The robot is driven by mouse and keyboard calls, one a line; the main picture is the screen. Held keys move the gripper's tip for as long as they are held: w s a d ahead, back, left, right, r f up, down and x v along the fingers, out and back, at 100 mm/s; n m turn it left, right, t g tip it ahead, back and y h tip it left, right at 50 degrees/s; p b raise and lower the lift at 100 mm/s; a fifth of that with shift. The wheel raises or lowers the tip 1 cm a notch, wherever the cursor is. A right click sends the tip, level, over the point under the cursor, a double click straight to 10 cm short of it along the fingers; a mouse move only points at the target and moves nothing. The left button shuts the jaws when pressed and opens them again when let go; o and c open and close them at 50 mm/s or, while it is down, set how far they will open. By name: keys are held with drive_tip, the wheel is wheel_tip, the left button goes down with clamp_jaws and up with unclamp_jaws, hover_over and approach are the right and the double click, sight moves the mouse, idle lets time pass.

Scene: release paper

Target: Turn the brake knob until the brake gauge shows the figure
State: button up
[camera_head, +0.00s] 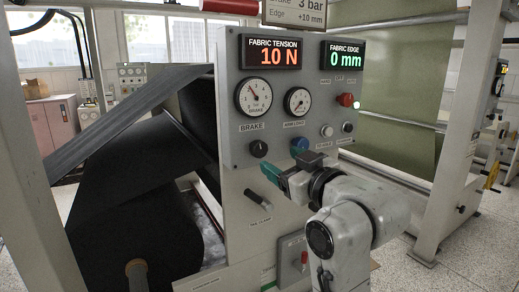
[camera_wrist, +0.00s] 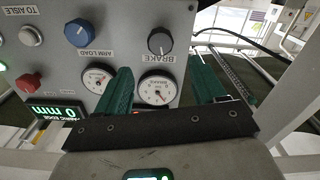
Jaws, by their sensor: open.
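The black brake knob (camera_head: 258,148) sits on the grey panel below the white brake gauge (camera_head: 253,97). The gauge needle points up and left; its exact figure is too small to read. A sign (camera_head: 297,10) above reads brake 3 bar, edge +10 mm. My gripper (camera_head: 271,173) is in front of the panel, below and slightly right of the knob in the head view. In the wrist view, which is upside down, my gripper (camera_wrist: 160,78) has its green fingers apart and empty. The knob (camera_wrist: 160,41) and gauge (camera_wrist: 157,88) show between and beyond them.
A black lever (camera_head: 258,199) sticks out below. Displays read 10 N (camera_head: 271,53) and 0 mm (camera_head: 344,56). Black fabric (camera_head: 130,190) hangs at left.

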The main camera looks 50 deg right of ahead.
sight(261, 150)
drive_tip(key=p+x, duration=0.1)
drive_tip(key=x, duration=0.9)
drive_tip(key=shift+w+f, duration=0.15)
drive_tip(key=shift+w, duration=0.1)
drive_tip(key=shift+c, duration=0.4)
drive_tip(key=c, duration=1)
drive_tip(key=m+p, duration=0.2)
drive_tip(key=shift+m, duration=0.4)
drive_tip(key=m+p, duration=0.2)
drive_tip(key=m, duration=0.3)
drive_tip(key=shift+p, duration=0.4)
drive_tip(key=shift+m, duration=0.4)
